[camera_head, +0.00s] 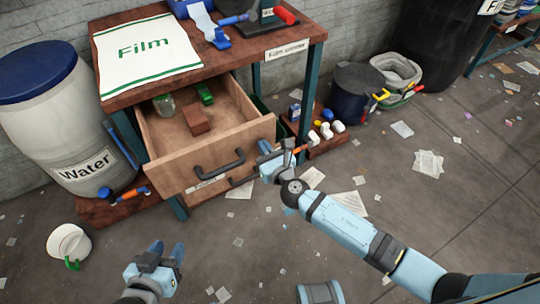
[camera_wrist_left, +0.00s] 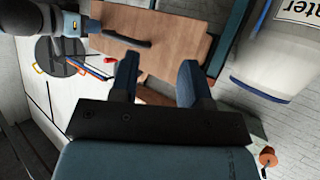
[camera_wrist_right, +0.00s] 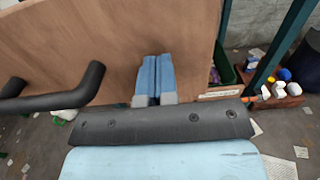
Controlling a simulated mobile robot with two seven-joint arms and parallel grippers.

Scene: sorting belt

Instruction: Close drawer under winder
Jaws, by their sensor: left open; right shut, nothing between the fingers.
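The wooden drawer (camera_head: 235,142) under the table is pulled well open. Inside it are a glass jar (camera_head: 164,105), a brown block (camera_head: 195,119) and a green item (camera_head: 205,93). Its front has a dark handle (camera_head: 219,163). My right gripper (camera_head: 266,150) is shut and empty at the right end of the drawer front. In the right wrist view its closed fingers (camera_wrist_right: 155,76) are close against the wooden front, right of the handle; contact is unclear. My left gripper (camera_head: 168,252) is open and empty, low in front of the drawer. Its spread fingers show in the left wrist view (camera_wrist_left: 158,82).
A Water barrel (camera_head: 60,115) stands left of the table, with a white bucket (camera_head: 69,243) on the floor. A low board with small bottles (camera_head: 328,137) is right of the drawer. Papers litter the floor.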

